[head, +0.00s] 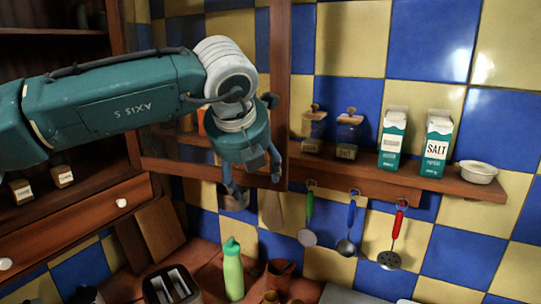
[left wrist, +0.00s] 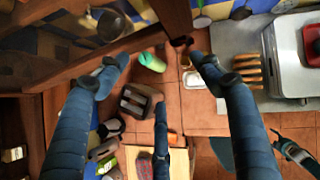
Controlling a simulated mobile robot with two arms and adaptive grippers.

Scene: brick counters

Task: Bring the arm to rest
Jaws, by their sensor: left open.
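My left arm (head: 120,100) reaches in from the left in the head view, raised above the counter. My left gripper (head: 256,186) points downward at its end, fingers spread and nothing between them. In the head view it overlaps the lower corner of an open wood-framed cabinet door (head: 280,75); I cannot tell whether they touch. In the left wrist view the gripper (left wrist: 160,75) shows spread, empty fingers above the counter, with the door frame (left wrist: 85,62) close to them.
A wall shelf (head: 440,183) holds two cartons, jars and a white bowl (head: 479,172); utensils hang below. A green bottle (head: 233,268) and a toaster (head: 170,285) stand on the counter. A drawer cabinet (head: 75,225) is at left. A scale-like appliance (left wrist: 297,55) shows at right.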

